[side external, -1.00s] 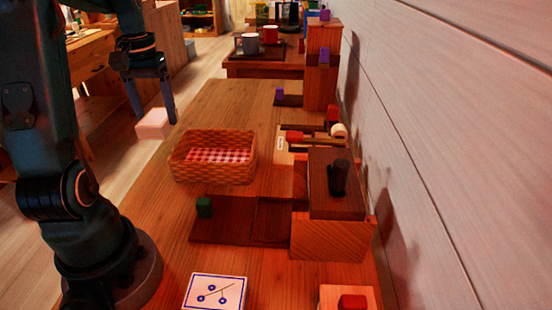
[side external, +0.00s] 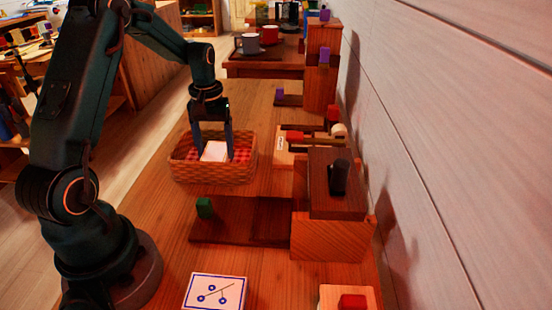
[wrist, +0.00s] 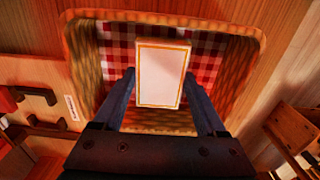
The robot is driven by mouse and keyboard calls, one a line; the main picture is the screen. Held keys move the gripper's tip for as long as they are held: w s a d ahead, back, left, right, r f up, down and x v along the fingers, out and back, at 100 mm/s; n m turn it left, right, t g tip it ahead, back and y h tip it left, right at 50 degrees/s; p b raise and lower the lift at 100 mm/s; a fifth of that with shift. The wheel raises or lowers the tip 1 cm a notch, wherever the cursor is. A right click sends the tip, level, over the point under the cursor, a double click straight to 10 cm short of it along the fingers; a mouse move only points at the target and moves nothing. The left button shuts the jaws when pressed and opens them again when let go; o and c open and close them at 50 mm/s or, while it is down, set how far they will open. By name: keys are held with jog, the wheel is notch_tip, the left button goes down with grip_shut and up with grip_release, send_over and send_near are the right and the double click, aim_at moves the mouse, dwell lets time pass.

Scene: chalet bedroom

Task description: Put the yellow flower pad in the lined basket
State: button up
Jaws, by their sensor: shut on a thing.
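A pale pad with a yellow border (wrist: 162,75) is between the fingers of my gripper (side external: 214,157), which is shut on it. No flower can be made out on its face. In the side view the pad (side external: 215,151) is inside the lined basket (side external: 212,177), near its middle. The basket is woven wicker with a red-and-white checked lining (wrist: 116,49). My fingers point down into the basket. I cannot tell whether the pad touches the lining.
A wooden block stack (side external: 333,238) stands near the wall.

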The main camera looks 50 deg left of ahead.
aim_at(216, 152)
jog(key=shift+f, duration=0.3)
jog(key=o, duration=1.3)
jog(key=shift+r, duration=0.1)
notch_tip(216, 152, up, 12)
jog(key=s+d+r+m+t, duration=0.1)
jog(key=s+d+r+m, duration=0.1)
jog(key=d, duration=0.3)
jog(key=s+d+r+m+t, duration=0.1)
jog(key=s+d+r+m, duration=0.1)
jog(key=d, duration=0.3)
jog(key=s+d+m+t, duration=0.1)
jog(key=s+d, duration=0.2)
jog(key=s+d+f+m+t, duration=0.1)
jog(key=s+d+m, duration=0.1)
jog(key=s+d+f+m+t, duration=0.1)
jog(key=s+d+m, duration=0.1)
jog(key=s+d, duration=0.1)
jog(key=shift+s+d+f+t, duration=0.25)
jog(key=shift+s+d+t, duration=0.05)
jog(key=shift+d, duration=0.05)
